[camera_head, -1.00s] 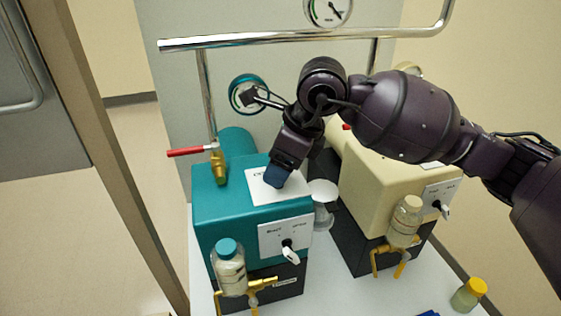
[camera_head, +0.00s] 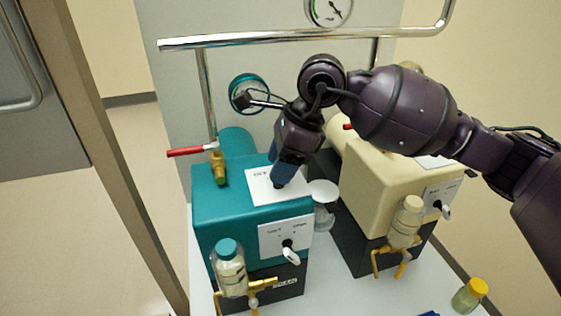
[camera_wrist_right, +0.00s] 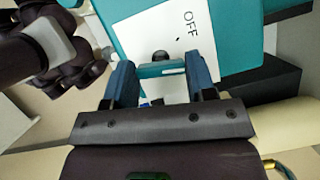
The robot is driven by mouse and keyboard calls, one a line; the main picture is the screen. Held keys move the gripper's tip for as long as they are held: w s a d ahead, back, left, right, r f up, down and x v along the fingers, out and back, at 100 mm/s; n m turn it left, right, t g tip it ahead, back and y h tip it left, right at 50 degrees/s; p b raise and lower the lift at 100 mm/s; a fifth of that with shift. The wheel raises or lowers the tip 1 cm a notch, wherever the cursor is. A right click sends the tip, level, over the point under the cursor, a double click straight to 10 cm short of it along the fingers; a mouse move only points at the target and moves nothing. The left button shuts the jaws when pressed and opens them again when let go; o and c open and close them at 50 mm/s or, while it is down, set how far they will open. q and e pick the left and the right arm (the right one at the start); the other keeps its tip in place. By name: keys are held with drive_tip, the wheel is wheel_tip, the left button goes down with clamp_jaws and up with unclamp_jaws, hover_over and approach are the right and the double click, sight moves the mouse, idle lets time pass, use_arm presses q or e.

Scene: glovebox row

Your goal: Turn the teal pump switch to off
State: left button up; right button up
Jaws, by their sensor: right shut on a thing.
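The teal pump (camera_head: 222,212) stands on the bench, with a white label plate (camera_head: 263,192) on its top. The plate also shows in the right wrist view (camera_wrist_right: 188,25), where it reads OFF. My right gripper (camera_head: 282,178) reaches down onto this plate. In the right wrist view its blue fingers (camera_wrist_right: 160,75) are shut on the teal switch handle (camera_wrist_right: 160,70), a short bar lying across between them. A dark round stub (camera_wrist_right: 160,56) shows just beyond the bar. In the head view the fingers hide the handle.
A cream pump (camera_head: 385,185) stands close on the right. A red-handled brass valve (camera_head: 217,165) rises at the teal pump's left. A metal rail (camera_head: 285,39) crosses behind. A teal-capped bottle (camera_head: 229,268) hangs in front; a yellow-capped vial (camera_head: 466,296) stands at the right.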

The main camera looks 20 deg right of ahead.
drive_tip(key=shift+n+g, duration=0.3)
drive_tip(key=shift+n, duration=0.6)
drive_tip(key=o, duration=0.9)
drive_tip(key=shift+o, duration=0.2)
drive_tip(key=shift+r, duration=0.1)
